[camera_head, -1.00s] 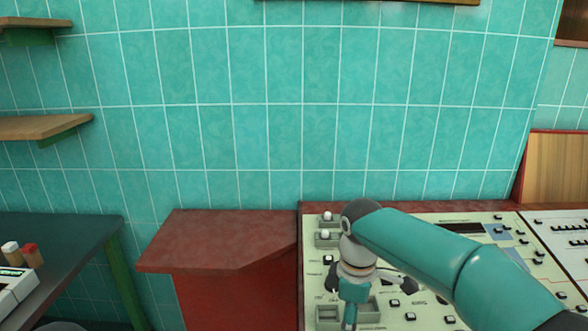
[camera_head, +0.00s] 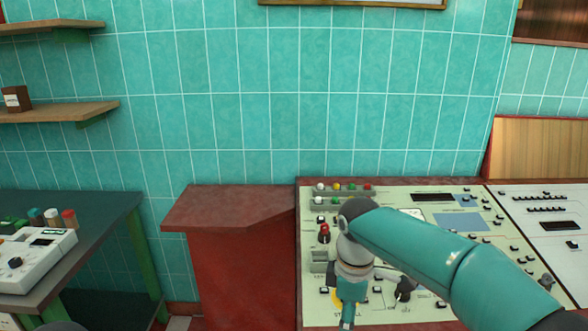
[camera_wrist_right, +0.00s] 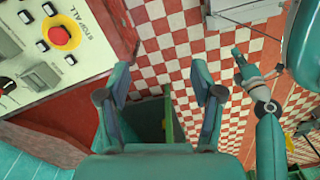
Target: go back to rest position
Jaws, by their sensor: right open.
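My right arm comes in from the right in the head view, bent over the control panel (camera_head: 385,315). Its gripper points down at the bottom of the picture and is partly cut off. In the right wrist view my right gripper (camera_wrist_right: 160,75) is open, with nothing between its fingers. The floor and a dark green bin lie beyond it. Another teal arm, seemingly my left, shows at the right of the wrist view. Its gripper end (camera_wrist_right: 243,65) is too small to tell open from shut.
The red STOP ALL button (camera_wrist_right: 60,35) is on the panel at the wrist view's upper left. A red counter (camera_head: 230,208) adjoins the panel. A dark table (camera_head: 105,215) with a white device (camera_head: 35,260) stands at the left. Checkered floor (camera_wrist_right: 175,40) lies below the gripper.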

